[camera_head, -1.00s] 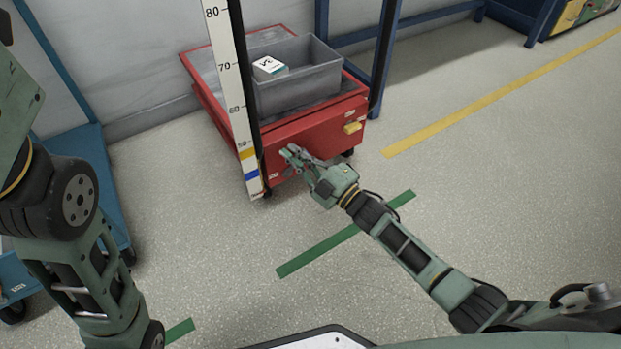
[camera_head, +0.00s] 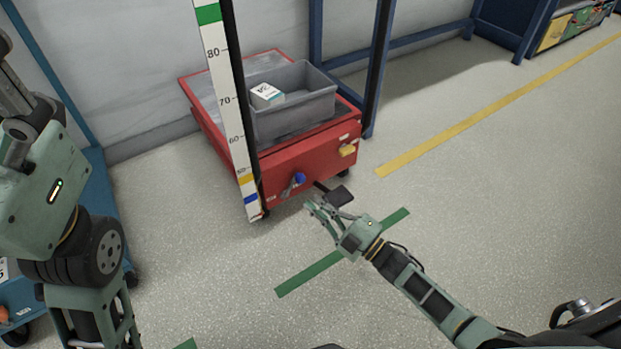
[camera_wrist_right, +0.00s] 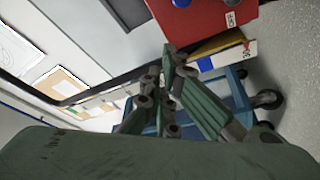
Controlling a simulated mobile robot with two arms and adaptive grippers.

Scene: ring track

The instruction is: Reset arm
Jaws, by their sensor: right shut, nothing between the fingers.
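My right gripper (camera_head: 322,208) is shut and empty in the head view. It hangs in front of the red cart (camera_head: 300,170), apart from it, above the pale floor. In the right wrist view my right gripper's fingers (camera_wrist_right: 172,85) are together, with the red cart (camera_wrist_right: 200,22) beyond them at the top. In the head view my left arm stands along the left edge; its gripper's fingers are not in view.
A grey bin (camera_head: 300,115) on the cart holds a white box (camera_head: 266,95). A marked ruler post (camera_head: 232,125) stands before the cart. A blue trolley (camera_head: 18,300) is at the left. Green (camera_head: 310,272) and yellow (camera_head: 470,120) floor lines cross open floor at right.

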